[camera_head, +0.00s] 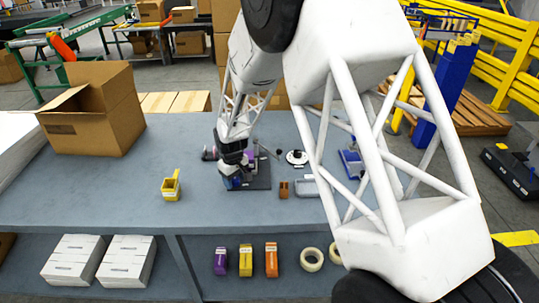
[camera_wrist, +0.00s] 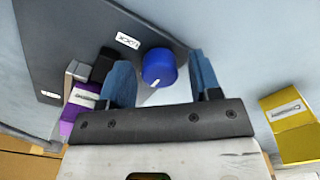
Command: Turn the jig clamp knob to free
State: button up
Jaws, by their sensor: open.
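The clamp knob (camera_wrist: 158,66) is a round blue cap with a white pointer line on its side, on the dark jig plate (camera_wrist: 70,25) in the wrist view. A small white label (camera_wrist: 128,40) lies beside it; its lettering is upside down and hard to read. My gripper (camera_wrist: 162,80) is open, with one blue-padded finger on each side of the knob and visible gaps. In the head view my gripper (camera_head: 236,180) is low over the left part of the jig plate (camera_head: 263,172), and I cannot make out the knob there.
A purple box (camera_wrist: 75,110) and a grey-black clamp piece (camera_wrist: 88,70) are close to the left finger; a yellow box (camera_wrist: 290,128) is at right. On the table (camera_head: 110,190) are a yellow holder (camera_head: 171,187), a brown block (camera_head: 284,190) and an open carton (camera_head: 105,115).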

aim_at(236, 179)
jog(key=m, duration=1.3)
jog(key=shift+m, duration=2.3)
notch_tip(236, 179, up, 8)
jog(key=shift+d+r, duration=0.1)
jog(key=s+d+r+n+t, duration=0.1)
jog(key=s+d+r+n, duration=0.2)
jog(key=s+d+r, duration=1.1)
jog(key=shift+d+r+n, duration=0.3)
jog(key=shift+d+r, duration=0.2)
jog(key=shift+r, duration=0.35)
